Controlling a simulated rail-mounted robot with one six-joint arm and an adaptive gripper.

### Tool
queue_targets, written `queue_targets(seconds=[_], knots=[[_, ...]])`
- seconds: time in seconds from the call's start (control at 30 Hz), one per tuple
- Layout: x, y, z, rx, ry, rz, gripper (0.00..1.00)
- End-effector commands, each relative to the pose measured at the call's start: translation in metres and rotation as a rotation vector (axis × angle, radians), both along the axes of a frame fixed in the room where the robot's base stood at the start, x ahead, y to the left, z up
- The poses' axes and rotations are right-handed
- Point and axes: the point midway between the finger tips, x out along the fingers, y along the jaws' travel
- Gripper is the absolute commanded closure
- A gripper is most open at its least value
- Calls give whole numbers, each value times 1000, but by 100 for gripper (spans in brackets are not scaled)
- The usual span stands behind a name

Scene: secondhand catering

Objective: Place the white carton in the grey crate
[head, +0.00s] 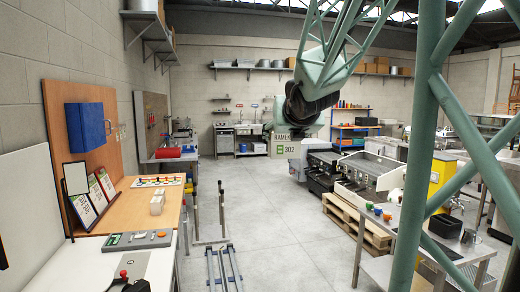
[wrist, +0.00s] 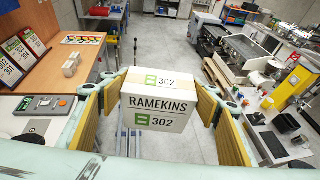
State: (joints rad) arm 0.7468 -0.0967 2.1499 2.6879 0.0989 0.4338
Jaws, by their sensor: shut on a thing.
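The white carton (wrist: 155,103), labelled RAMEKINS 302, has a tan strip across its top. It is between the yellow-padded fingers of my gripper (wrist: 160,92), which is shut on it. In the wrist view the carton looks upright and held in the air above the floor. In the head view the carton (head: 286,147) hangs below the end of my arm, above the aisle, with my arm covering part of it. I cannot make out with certainty a grey crate in either view.
A wooden-topped bench (head: 130,213) with sign cards and small blocks (head: 157,204) runs along the left. Black and steel machines (head: 365,176) stand on a pallet to the right. A steel table (head: 425,232) is at front right. The grey floor (head: 250,185) between is mostly clear.

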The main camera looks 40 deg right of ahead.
Motion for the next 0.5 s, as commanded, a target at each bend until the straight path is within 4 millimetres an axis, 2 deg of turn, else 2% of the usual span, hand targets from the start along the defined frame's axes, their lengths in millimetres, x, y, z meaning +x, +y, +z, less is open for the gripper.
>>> queue_targets(seconds=[0.27, 0.5], knots=[[1, 2, 15, -5, -5, 6, 59], [6, 5, 36, -8, -5, 20, 59]])
